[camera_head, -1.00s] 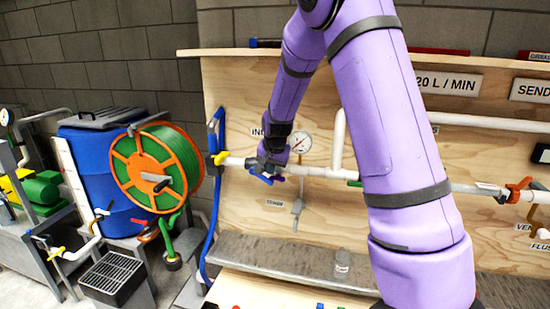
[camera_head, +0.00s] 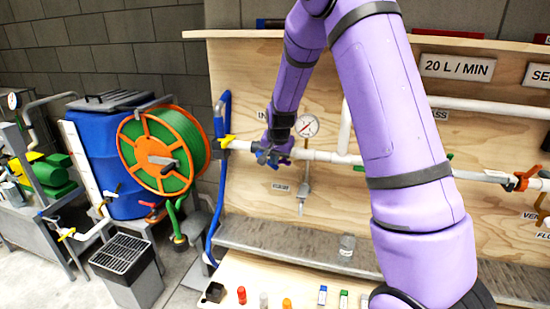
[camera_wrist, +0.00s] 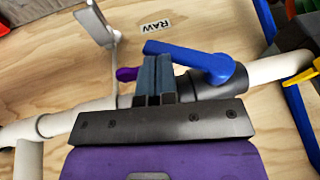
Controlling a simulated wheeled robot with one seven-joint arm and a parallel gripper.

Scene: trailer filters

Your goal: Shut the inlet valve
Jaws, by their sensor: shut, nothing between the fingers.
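A valve with a blue lever (camera_wrist: 195,58) sits on the white pipe in the wrist view. The lever slants across the pipe line. In the head view it is a small blue patch (camera_head: 263,158), mostly hidden by my gripper, below a partly hidden label starting "IN" (camera_head: 262,114). My gripper (camera_wrist: 153,75) is shut and empty. Its fingertips are beside the lever, overlapping its free end in the wrist view; I cannot tell whether they touch. My gripper also shows at the pipe in the head view (camera_head: 272,157). A purple handle (camera_wrist: 126,74) shows just left of the fingers.
A pressure gauge (camera_head: 307,126) stands right of my gripper. A yellow handle (camera_head: 226,141) is to the left, near a blue hose (camera_head: 220,185) and a hose reel (camera_head: 160,150). A label reading RAW (camera_wrist: 155,25) is on the board. A grey ledge (camera_head: 310,250) runs below.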

